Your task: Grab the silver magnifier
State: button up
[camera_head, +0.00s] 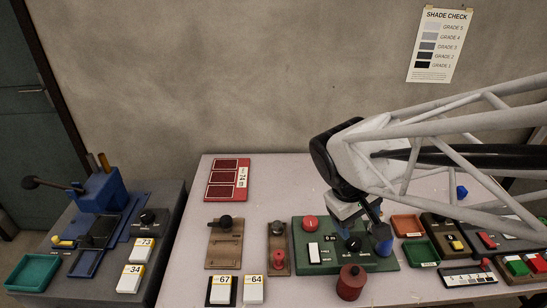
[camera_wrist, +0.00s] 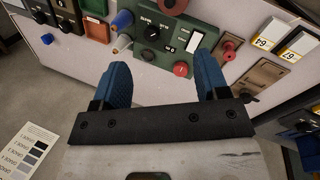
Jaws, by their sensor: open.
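I cannot make out a silver magnifier for certain in either view. A small silver-grey piece with an orange tip (camera_wrist: 122,43) lies beside the green control panel in the wrist view; I cannot tell whether it is the magnifier. A blue cone-shaped object (camera_wrist: 122,20) is close to it, and also shows at the panel's right edge in the head view (camera_head: 383,243). My gripper (camera_head: 362,222) is above the back right part of the green panel. In the wrist view my gripper (camera_wrist: 163,60) has its two blue fingers wide apart, with nothing between them.
The green control panel (camera_head: 305,258) has knobs and a red button. A dark red round pot (camera_head: 351,283) stands in front. Wooden lever boards (camera_head: 224,243), numbered blocks (camera_head: 253,290) and small trays (camera_head: 407,226) crowd the table.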

jog(key=w+a+f+n+h, duration=0.3)
jog(key=w+f+n, duration=0.2)
jog(key=w+f, duration=0.15)
jog(key=n+t+h, duration=0.5)
jog(key=n+t, duration=0.2)
jog(key=n, duration=0.8)
send_near(277, 224)
jog(key=d, duration=0.1)
jog(key=w+d, duration=0.1)
jog(key=shift+d, duration=0.35)
jog(key=shift+w+a+f+t, duration=0.1)
jog(key=shift+a+f+t, duration=0.2)
jog(key=shift+a+f, duration=0.2)
jog(key=shift+d, duration=0.15)
jog(key=shift+x, duration=1.25)
jog(key=shift+f, duration=0.1)
jog(key=shift+x, duration=2.55)
